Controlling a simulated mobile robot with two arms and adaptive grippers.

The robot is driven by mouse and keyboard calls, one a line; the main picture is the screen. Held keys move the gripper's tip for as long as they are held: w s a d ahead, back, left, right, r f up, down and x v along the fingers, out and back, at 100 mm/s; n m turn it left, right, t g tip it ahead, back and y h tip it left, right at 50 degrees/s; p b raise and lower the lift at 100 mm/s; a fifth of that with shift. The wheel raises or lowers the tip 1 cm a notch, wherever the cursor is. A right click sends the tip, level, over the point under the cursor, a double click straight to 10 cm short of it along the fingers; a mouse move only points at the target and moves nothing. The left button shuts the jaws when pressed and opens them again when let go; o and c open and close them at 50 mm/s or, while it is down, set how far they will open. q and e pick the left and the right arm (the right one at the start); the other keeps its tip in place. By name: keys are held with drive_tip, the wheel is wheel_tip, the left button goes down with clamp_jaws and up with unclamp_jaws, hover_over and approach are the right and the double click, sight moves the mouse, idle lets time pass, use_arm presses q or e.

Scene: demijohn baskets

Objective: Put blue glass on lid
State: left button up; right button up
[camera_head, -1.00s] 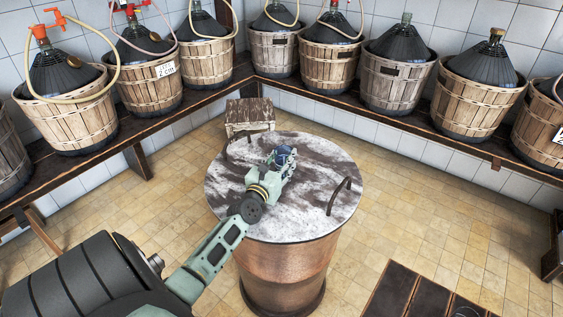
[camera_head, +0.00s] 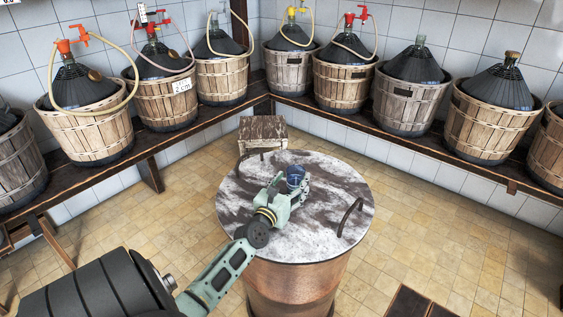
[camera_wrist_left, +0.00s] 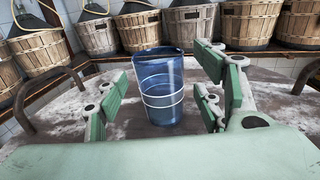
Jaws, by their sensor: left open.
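The blue glass (camera_head: 294,178) stands upright on the round, worn lid (camera_head: 330,186) of the copper barrel. In the left wrist view the blue glass (camera_wrist_left: 160,88) shows two pale rings and stands between the spread fingers, with a visible space on both sides. My left gripper (camera_head: 293,186) is open around the glass, low over the lid. It also shows in the left wrist view (camera_wrist_left: 160,112), with its green pads apart. My right gripper is not in view.
The lid has a dark handle (camera_head: 350,217) at the right and another (camera_head: 255,156) at the back left. A wooden stool (camera_head: 263,130) stands behind the barrel (camera_head: 300,285). Demijohn baskets line the wall benches (camera_head: 400,142).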

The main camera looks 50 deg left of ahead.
use_arm(q)
drive_tip(key=v, duration=1)
drive_tip(key=shift+s+d+r, duration=0.1)
drive_tip(key=shift+s, duration=0.05)
